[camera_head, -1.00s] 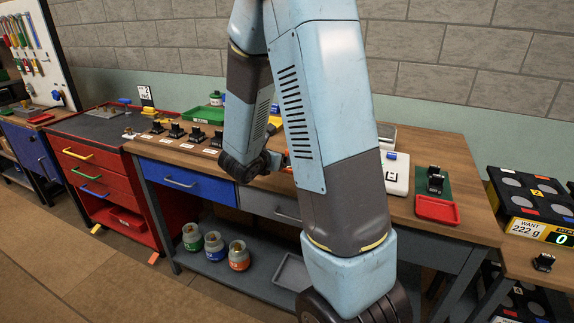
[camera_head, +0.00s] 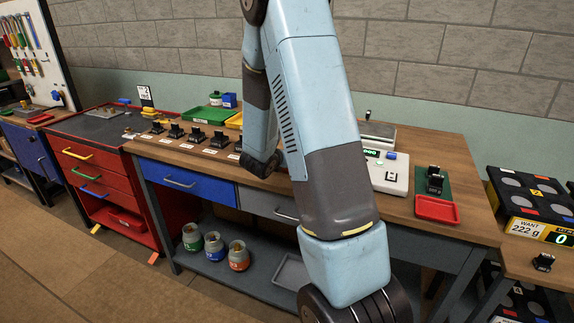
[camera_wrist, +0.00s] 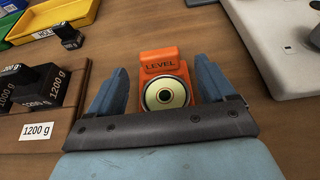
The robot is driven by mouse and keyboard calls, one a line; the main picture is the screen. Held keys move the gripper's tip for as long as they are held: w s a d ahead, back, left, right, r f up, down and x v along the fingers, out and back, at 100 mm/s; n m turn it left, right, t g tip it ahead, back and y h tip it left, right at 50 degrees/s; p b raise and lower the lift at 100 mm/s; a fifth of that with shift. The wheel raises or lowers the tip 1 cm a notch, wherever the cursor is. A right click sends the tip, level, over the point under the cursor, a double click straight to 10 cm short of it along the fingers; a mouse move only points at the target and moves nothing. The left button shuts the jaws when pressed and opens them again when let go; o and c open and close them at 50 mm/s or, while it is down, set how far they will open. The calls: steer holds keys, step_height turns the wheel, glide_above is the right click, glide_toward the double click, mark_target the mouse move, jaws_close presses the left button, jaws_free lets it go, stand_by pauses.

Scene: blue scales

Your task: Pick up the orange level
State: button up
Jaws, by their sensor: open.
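The orange level (camera_wrist: 165,75) lies on the wooden bench top in the wrist view. It has a raised block marked LEVEL and a round pale bubble vial. My gripper (camera_wrist: 160,88) is open, with one blue finger on each side of the level and gaps between. The level's near edge is hidden behind the dark gripper body. In the head view my arm covers the level and the gripper fingers.
Black 1200 g weights (camera_wrist: 35,85) stand on a wooden board close to the left finger. A yellow tray (camera_wrist: 55,17) is at the upper left. A white device (camera_wrist: 285,40) stands at right. A red tray (camera_head: 437,209) lies farther right on the bench.

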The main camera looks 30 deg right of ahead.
steer(key=x, duration=0.4)
steer(key=shift+w+d+r, duration=0.1)
steer(key=shift+d, duration=0.1)
steer(key=shift+c, duration=0.3)
steer(key=c, duration=1)
